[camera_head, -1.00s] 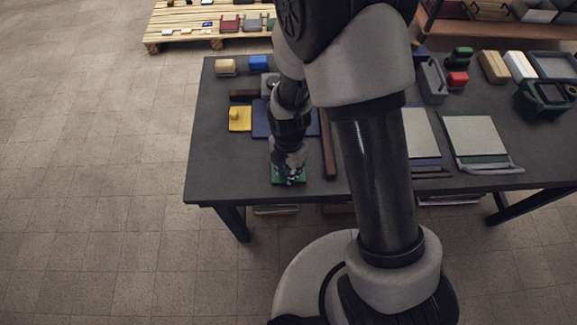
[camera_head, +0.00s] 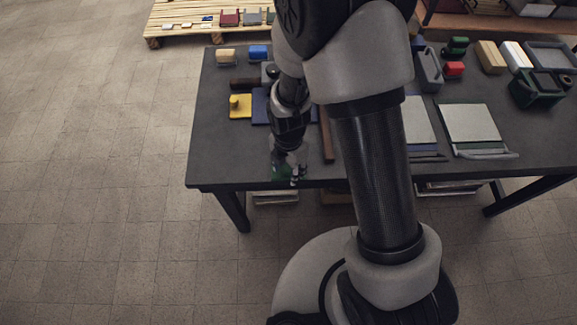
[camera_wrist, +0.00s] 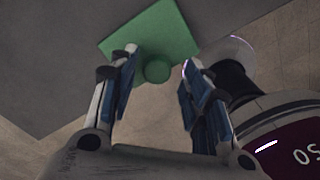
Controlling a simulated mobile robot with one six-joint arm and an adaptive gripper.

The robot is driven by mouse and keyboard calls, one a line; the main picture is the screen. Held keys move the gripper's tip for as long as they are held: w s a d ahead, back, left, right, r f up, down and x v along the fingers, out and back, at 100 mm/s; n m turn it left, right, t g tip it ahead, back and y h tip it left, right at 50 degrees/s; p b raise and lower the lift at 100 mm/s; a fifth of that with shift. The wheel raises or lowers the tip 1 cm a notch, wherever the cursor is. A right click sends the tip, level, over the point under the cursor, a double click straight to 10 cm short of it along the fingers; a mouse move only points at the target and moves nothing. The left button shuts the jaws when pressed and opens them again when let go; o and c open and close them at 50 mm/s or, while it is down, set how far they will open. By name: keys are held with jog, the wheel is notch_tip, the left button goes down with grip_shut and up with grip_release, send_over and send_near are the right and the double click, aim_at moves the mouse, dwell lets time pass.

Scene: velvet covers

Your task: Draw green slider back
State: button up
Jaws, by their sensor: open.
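The green slider is a flat square plate (camera_wrist: 150,35) with a round green knob (camera_wrist: 157,70) near one corner in the wrist view. It lies at the table's edge, with that corner at or slightly past the edge. My gripper (camera_wrist: 160,62) is open, its two fingers apart, with the knob appearing between the fingertips; I cannot tell whether either finger touches it. In the head view the green slider (camera_head: 280,172) is partly hidden by my gripper (camera_head: 287,165), near the front edge of the dark table.
A yellow plate with a knob (camera_head: 240,106) and a blue panel (camera_head: 261,108) lie farther back.

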jog(key=shift+r, duration=0.1)
notch_tip(320, 180, up, 12)
dwell(0.5)
dwell(0.4)
notch_tip(320, 180, up, 14)
jog(key=f+m+t, duration=0.1)
jog(key=m+t, duration=0.1)
jog(key=m, duration=1.1)
send_over(289, 170)
jog(key=s+d, duration=0.4)
jog(key=d, duration=0.2)
jog(key=s+d+r+m+t, duration=0.1)
jog(key=s+d+r+m, duration=0.1)
jog(key=m, duration=0.4)
jog(key=s+d+r+m+t, duration=0.1)
jog(key=s+d+r+m, duration=0.1)
jog(key=s+r+m, duration=0.3)
jog(key=s+m, duration=0.2)
jog(key=shift+s+d+m+t, duration=0.3)
jog(key=shift+d, duration=0.05)
